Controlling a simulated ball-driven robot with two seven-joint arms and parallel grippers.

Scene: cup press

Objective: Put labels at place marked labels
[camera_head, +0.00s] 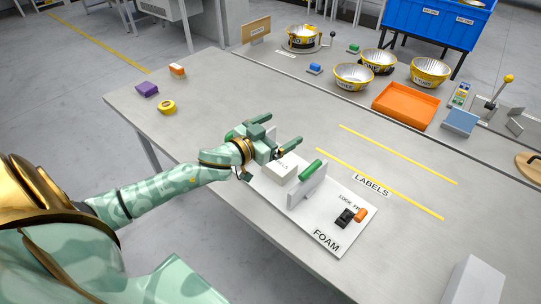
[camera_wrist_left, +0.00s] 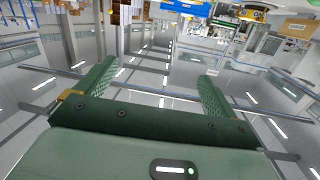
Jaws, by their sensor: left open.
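The wrist hides part of the block's surroundings. My right gripper is not in view.
An orange tray (camera_head: 405,105) and several bowls stand behind. Purple (camera_head: 147,89) and yellow (camera_head: 167,108) items lie at left.

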